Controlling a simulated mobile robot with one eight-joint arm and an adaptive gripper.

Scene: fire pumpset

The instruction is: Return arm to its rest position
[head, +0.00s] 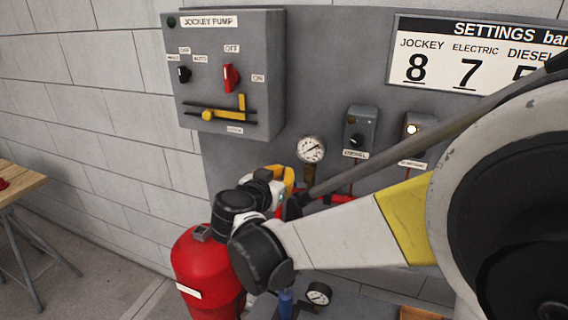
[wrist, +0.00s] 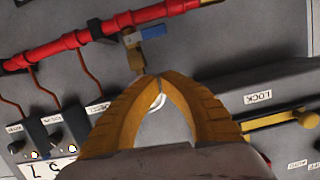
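My arm reaches in from the right side of the head view, with its white and yellow link across the front of the panel. My gripper (wrist: 159,77) has yellow fingers whose tips meet in the wrist view, with nothing seen held between them. In the head view, only a yellow part of the gripper (head: 284,178) shows, behind my black wrist joints and below left of the pressure gauge (head: 311,149). Its fingertips are hidden there. In the wrist view, a pale round face, probably the gauge (wrist: 158,101), lies behind the fingers.
The jockey pump box (head: 228,75) with red switch (head: 231,77) and yellow lock handle (head: 222,114) hangs upper left. A red tank (head: 205,266) stands below. The wrist view shows a red pipe (wrist: 62,47) and blue-handled valve (wrist: 145,33) near the fingertips. A wooden table (head: 18,183) stands far left.

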